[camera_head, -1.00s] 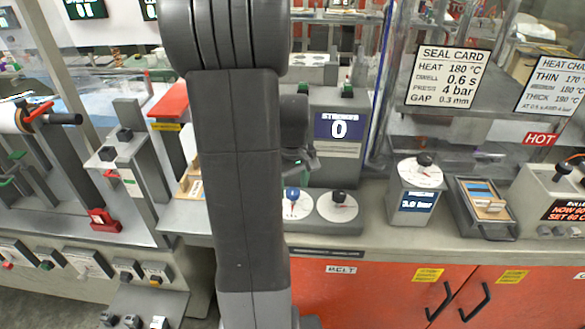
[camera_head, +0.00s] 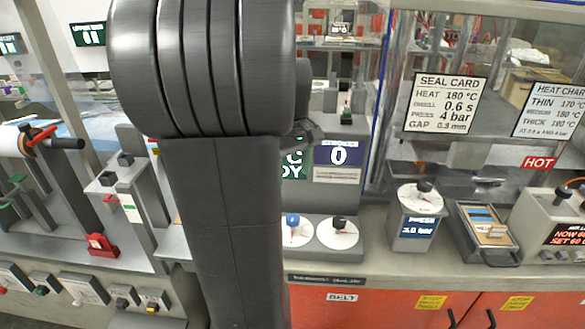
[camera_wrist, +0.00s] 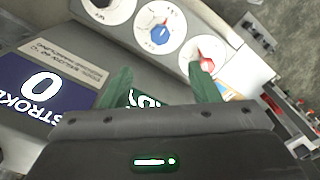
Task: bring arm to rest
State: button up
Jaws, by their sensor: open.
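My gripper shows in the wrist view (camera_wrist: 160,88) with its two green fingers apart and nothing between them. It is in the air in front of the panel with the blue "0" display (camera_wrist: 42,85) and the dials. In the head view my arm stands upright across the left middle and hides much of what is behind it. The gripper itself is mostly hidden there; only a dark part shows at the arm's right edge. A dial with a blue knob (camera_head: 294,228) and a dial with a black knob (camera_head: 338,232) sit below the "0" display (camera_head: 338,156).
A pressure dial box (camera_head: 415,215) and a tray with small blocks (camera_head: 486,235) stand to the right on the counter. A heater box (camera_head: 556,220) is at the far right. A seal card (camera_head: 445,102) hangs behind. Orange cabinet doors (camera_head: 390,310) are below.

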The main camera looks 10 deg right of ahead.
jog(key=shift+f, duration=0.1)
notch_tip(320, 180, down, 14)
jog(key=shift+r, duration=0.15)
dwell(0.4)
